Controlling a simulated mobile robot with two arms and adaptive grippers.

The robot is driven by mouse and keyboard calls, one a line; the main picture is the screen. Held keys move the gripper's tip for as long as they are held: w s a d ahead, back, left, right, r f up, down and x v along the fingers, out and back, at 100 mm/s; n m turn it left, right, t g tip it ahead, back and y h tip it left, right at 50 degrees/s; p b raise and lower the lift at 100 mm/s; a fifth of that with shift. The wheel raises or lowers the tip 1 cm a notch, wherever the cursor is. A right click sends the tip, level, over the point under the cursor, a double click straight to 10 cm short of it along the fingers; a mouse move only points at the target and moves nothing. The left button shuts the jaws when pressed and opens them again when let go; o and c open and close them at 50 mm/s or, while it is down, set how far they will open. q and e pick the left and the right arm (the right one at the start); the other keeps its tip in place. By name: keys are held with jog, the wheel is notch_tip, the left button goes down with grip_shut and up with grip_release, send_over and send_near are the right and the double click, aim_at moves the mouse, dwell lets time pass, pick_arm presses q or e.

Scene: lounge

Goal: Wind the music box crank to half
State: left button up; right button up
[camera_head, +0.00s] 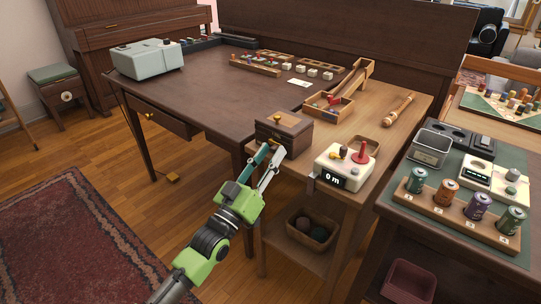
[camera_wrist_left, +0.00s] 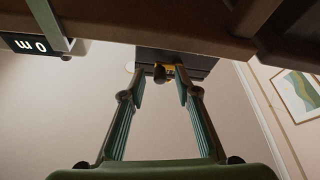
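The music box seems to be the dark wooden box (camera_head: 285,132) with a brass knob on its lid, at the near corner of the light wooden side table. In the left wrist view it is the dark box (camera_wrist_left: 200,62) at the top, seen upside down. A brass crank with a dark knob (camera_wrist_left: 160,73) sticks out from its near face. My left gripper (camera_head: 270,155) is in front of that face. In the left wrist view its fingers (camera_wrist_left: 160,82) are spread, with the knob between their tips and gaps on both sides. The right gripper is not in view.
A white device (camera_head: 344,165) with a red lever and a "0 m" display stands just right of the box. The side table's edge (camera_wrist_left: 120,30) lies close to the fingers. A bin with balls (camera_head: 312,228) sits on the shelf below.

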pick_arm(q)
jog(key=shift+w+d+r, duration=0.1)
jog(key=shift+w+d, duration=0.05)
jog(key=shift+w, duration=0.1)
grip_shut()
jog(key=shift+m, duration=0.4)
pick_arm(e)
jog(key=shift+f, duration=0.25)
